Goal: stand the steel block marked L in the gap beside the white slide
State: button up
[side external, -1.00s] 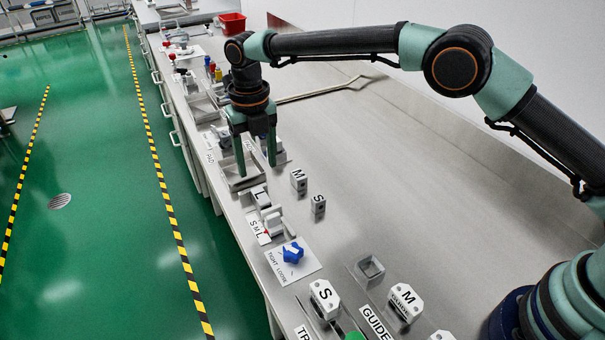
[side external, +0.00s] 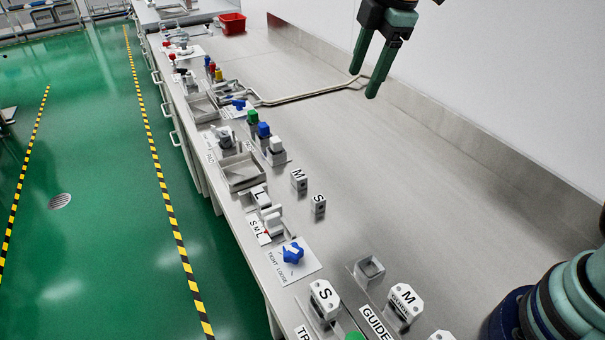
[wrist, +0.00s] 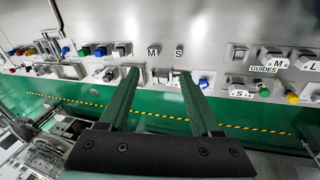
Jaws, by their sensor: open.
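The steel block marked L (side external: 259,195) stands upright on the bench, close beside the white slide (side external: 271,218), at its far end in the side view. I cannot tell how snugly it sits in the gap. A card lettered S M L (side external: 259,231) lies in front of the slide. The blocks marked M (side external: 299,180) and S (side external: 318,204) stand apart on the bench to the right. My gripper (side external: 365,85) is open and empty, high above the bench and well away from the L block. Its two fingers also show apart in the wrist view (wrist: 160,72).
A shallow metal tray (side external: 242,172) lies just beyond the L block. Green, blue and white capped pieces stand behind it. A blue knob (side external: 292,252) on a white plate is nearer the camera. The right side of the bench (side external: 420,180) is clear.

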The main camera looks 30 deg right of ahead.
jog(key=s+d+f+m+t, duration=0.1)
jog(key=s+d+m, duration=0.3)
jog(key=s+m, duration=0.3)
jog(key=s+d+f+m+t, duration=0.1)
jog(key=s+d+f+m, duration=0.1)
jog(key=s+d+m, duration=0.3)
jog(key=shift+s+d+f+m+h, duration=0.3)
jog(key=shift+s+m, duration=0.8)
jog(key=shift+m, duration=1.1)
jog(key=shift+r, duration=0.1)
